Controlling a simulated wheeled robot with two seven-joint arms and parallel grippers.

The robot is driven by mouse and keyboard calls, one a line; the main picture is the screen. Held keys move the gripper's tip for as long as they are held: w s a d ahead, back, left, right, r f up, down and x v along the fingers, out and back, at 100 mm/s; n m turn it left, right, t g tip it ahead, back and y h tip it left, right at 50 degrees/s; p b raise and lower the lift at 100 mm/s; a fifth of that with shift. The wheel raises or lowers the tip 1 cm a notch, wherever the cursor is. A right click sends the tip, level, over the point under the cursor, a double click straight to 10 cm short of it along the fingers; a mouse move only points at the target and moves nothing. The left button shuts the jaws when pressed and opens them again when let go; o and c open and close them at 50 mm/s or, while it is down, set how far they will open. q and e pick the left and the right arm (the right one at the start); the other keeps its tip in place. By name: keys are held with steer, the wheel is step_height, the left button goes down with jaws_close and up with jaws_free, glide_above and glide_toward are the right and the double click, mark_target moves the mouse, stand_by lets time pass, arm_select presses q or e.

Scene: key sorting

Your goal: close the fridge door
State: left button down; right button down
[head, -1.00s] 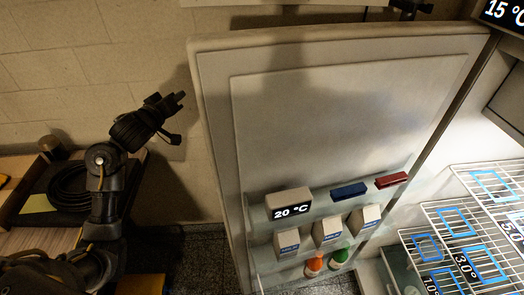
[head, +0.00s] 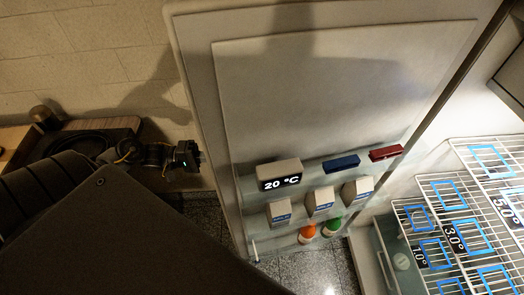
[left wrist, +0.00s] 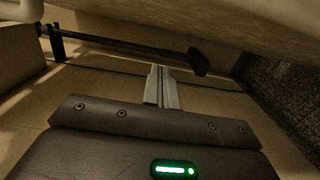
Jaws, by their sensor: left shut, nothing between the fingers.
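The fridge door (head: 340,100) stands wide open in the head view, with its inner face and racks towards me. Its lit interior with wire shelves (head: 445,186) is at the right. My left gripper (head: 197,156) is just left of the door's free edge in the head view; its fingers are hard to make out there. In the left wrist view its metal fingers (left wrist: 162,87) are shut and empty. A dark bar with black ends (left wrist: 130,47) lies beyond them; I cannot tell whether it belongs to the door. Contact with the door cannot be made out. My right gripper is out of view.
The door racks hold a 20 °C display (head: 279,174), a blue block (head: 341,163), a red block (head: 386,153), several cartons and two bottles. A wooden counter (head: 15,140) stands at the left against a tiled wall. Speckled floor (head: 203,208) shows below the door.

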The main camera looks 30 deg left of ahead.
arm_select(q)
steer(key=w+d+p, duration=0.1)
steer(key=w+d, duration=0.2)
steer(key=d, duration=0.8)
steer(key=shift+d+p, duration=0.2)
steer(key=shift+p, duration=0.2)
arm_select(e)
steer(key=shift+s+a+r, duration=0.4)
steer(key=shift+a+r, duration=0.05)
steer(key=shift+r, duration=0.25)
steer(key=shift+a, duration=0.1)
